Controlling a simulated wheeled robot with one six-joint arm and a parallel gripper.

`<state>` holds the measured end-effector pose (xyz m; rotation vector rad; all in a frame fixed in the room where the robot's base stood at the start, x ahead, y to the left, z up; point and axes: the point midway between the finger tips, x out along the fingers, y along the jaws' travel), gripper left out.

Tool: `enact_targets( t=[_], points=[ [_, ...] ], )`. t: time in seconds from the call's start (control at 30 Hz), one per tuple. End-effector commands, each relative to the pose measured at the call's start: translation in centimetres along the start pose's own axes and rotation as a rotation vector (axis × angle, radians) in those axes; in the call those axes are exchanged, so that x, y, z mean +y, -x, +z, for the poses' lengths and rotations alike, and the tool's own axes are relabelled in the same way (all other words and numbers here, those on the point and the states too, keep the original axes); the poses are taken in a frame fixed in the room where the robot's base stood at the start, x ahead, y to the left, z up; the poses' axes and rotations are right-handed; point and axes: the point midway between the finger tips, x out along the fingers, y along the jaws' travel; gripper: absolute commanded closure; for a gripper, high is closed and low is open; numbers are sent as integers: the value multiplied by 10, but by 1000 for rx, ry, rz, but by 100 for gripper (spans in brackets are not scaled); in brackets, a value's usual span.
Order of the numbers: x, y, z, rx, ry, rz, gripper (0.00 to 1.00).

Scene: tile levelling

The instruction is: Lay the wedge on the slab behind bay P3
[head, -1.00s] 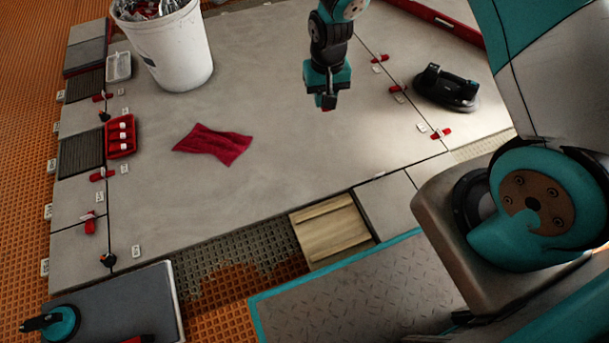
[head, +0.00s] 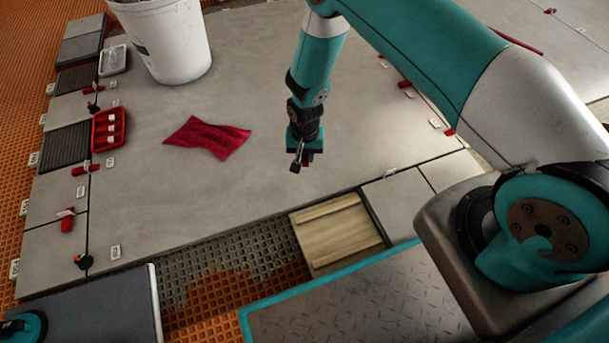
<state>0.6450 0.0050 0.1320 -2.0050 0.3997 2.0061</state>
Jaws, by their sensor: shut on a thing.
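My gripper (head: 300,162) points down over the large grey slab (head: 250,185), right of the red cloth. The wedge appears to be above the slab; the exact gap cannot be told. Other red wedges lie at the slab's left seam, one near the front (head: 67,220) and one farther back (head: 85,170). More lie along the right seam, one of them (head: 405,83) beside my arm. Small white tags (head: 115,252) mark the bays, but their lettering is too small to read, so I cannot tell which is P3.
A white bucket (head: 170,45) stands at the back left. A red tray (head: 108,130) with small white pieces and a red cloth (head: 208,137) lie on the slab. A wooden board (head: 337,232) sits by an open gap in front. The slab's middle is clear.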

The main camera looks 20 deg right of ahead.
Motion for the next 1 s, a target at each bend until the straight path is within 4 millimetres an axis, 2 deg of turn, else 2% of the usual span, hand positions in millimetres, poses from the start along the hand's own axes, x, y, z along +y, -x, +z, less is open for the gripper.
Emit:
enact_targets(
  t=[0.03,0.27,0.53,0.93,0.97,1.0],
  points=[
    [0,-17,0,0,0,0,100],
    [0,-33,0,0,0,0,100],
    [0,-73,0,-1,1,1,100],
    [0,-76,0,0,1,0,100],
    [0,-75,0,1,1,0,74],
    [0,-74,0,1,1,0,64]
  ],
)
